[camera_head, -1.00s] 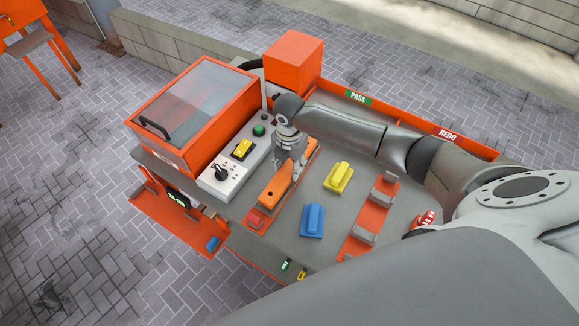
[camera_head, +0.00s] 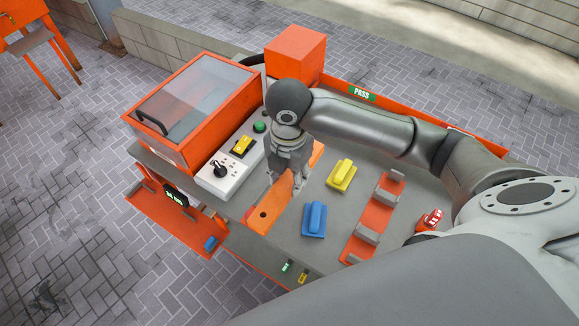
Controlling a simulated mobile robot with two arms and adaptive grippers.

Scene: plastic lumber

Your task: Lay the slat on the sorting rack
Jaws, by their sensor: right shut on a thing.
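The slat is a flat orange bar (camera_head: 265,216) with a dark hole near its front end, in the head view, left of the middle of the grey worktop. My right gripper (camera_head: 283,184) reaches down from above and is shut on the slat around its middle. Whether the slat touches the worktop is hard to tell. An orange strip with grey upright blocks (camera_head: 369,219), which looks like the sorting rack, stands to the right of the slat, apart from it. My left gripper is out of view.
A yellow block (camera_head: 341,175) and a blue block (camera_head: 314,219) lie between slat and rack. A control box (camera_head: 223,177) and a clear-lidded orange case (camera_head: 193,108) stand left. An orange box (camera_head: 295,55) stands behind. A red-and-white item (camera_head: 429,221) lies right.

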